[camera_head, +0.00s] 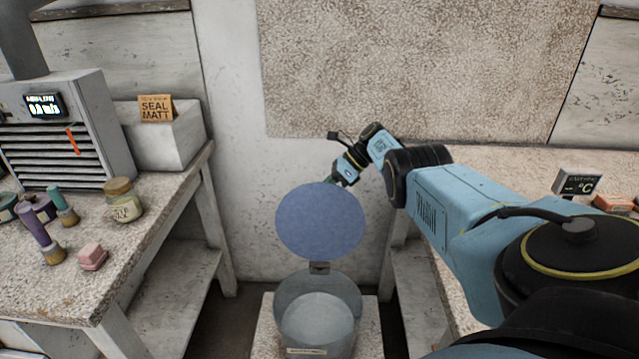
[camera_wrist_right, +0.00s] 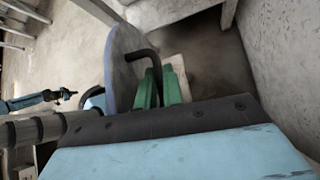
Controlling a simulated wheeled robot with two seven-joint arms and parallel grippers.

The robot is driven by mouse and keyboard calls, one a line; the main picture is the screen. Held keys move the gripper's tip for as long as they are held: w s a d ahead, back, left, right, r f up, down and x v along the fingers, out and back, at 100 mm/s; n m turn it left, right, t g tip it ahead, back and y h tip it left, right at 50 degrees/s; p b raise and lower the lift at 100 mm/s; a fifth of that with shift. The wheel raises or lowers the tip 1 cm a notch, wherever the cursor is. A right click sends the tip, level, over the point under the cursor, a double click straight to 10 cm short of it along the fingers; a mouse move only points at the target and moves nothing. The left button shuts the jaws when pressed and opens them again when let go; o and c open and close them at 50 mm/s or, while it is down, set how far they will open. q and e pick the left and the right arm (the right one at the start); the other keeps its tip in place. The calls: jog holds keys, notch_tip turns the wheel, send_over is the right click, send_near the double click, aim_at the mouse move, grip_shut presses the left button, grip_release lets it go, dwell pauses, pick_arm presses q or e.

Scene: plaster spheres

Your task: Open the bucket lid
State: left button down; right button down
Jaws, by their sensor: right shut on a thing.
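The bucket (camera_head: 318,310) is a grey, see-through tub on a low pale stand between the two benches. Its round blue lid (camera_head: 320,222) stands raised on a hinge at the bucket's back rim, so the bucket's mouth is uncovered. In the right wrist view the lid (camera_wrist_right: 122,62) shows edge-on with a dark curved handle (camera_wrist_right: 153,60). My right gripper (camera_wrist_right: 162,88) has its green fingers shut on this handle. In the head view my right gripper (camera_head: 334,178) is behind the lid's top edge, mostly hidden. My left gripper (camera_wrist_right: 66,94) is small and unclear in the right wrist view.
The left bench (camera_head: 128,245) holds a grey vented unit (camera_head: 55,130), a white box with a "SEAL MATT" card (camera_head: 156,108), a jar (camera_head: 122,200) and several small tools. The right bench carries a display (camera_head: 577,184). My right arm spans above it.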

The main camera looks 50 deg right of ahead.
pick_arm(q)
jog(key=shift+w+a+f, duration=0.1)
jog(key=shift+a+f, duration=0.1)
jog(key=shift+f, duration=0.05)
pick_arm(e)
jog(key=shift+f, duration=0.1)
jog(key=c, duration=1.8)
grip_release()
jog(key=shift+d, duration=0.1)
